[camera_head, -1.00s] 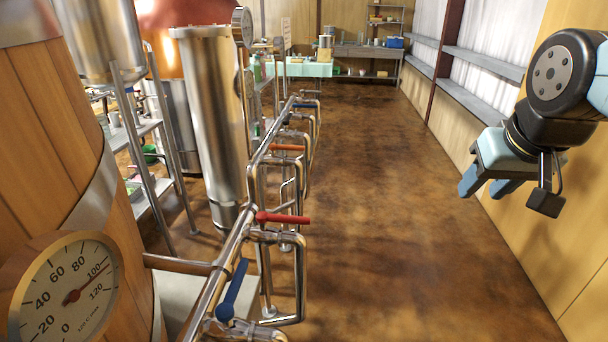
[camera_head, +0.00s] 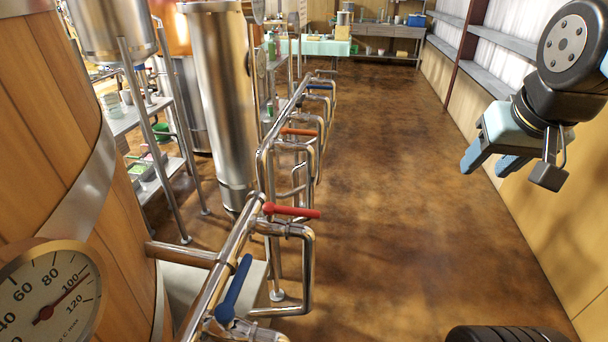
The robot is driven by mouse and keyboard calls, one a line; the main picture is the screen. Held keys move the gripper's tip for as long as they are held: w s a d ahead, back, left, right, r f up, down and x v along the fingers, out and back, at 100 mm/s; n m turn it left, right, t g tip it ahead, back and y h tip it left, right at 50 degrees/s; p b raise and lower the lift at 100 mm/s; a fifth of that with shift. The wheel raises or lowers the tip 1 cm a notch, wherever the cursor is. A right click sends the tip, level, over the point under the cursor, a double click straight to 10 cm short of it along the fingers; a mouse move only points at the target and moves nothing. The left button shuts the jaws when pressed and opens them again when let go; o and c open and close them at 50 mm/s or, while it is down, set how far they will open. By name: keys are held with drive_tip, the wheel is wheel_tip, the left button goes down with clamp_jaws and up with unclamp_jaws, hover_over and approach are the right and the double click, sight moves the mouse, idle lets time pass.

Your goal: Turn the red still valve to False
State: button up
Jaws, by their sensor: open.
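A red valve handle (camera_head: 292,211) sits on the metal pipe run in the middle of the view. It points to the right, across the pipe. An orange-red valve handle (camera_head: 299,132) is farther along the same pipes. My gripper (camera_head: 490,160) is at the right, raised in the air, with its two blue fingers apart and nothing between them. It is well to the right of the red handle and touches nothing.
A blue valve handle (camera_head: 234,288) is nearer on the pipe. A wooden vat with a dial gauge (camera_head: 48,300) stands at left, and a steel cylinder (camera_head: 220,100) behind the pipes. The brown floor (camera_head: 400,200) right of the pipes is clear. A wall with shelves (camera_head: 475,60) bounds the right.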

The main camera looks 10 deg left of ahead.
drive_tip(key=w+a+f+m+g+y, duration=0.1)
drive_tip(key=w+a+m+g, duration=0.1)
drive_tip(key=w+a+m, duration=0.25)
drive_tip(key=m+g+h, duration=0.1)
drive_tip(key=m+g, duration=0.3)
drive_tip(key=m, duration=1)
hover_over(302, 209)
wheel_tip(302, 209, down, 10)
drive_tip(key=shift+d+r, duration=0.1)
drive_tip(key=shift+f, duration=4)
drive_tip(key=shift+f, duration=0.1)
clamp_jaws()
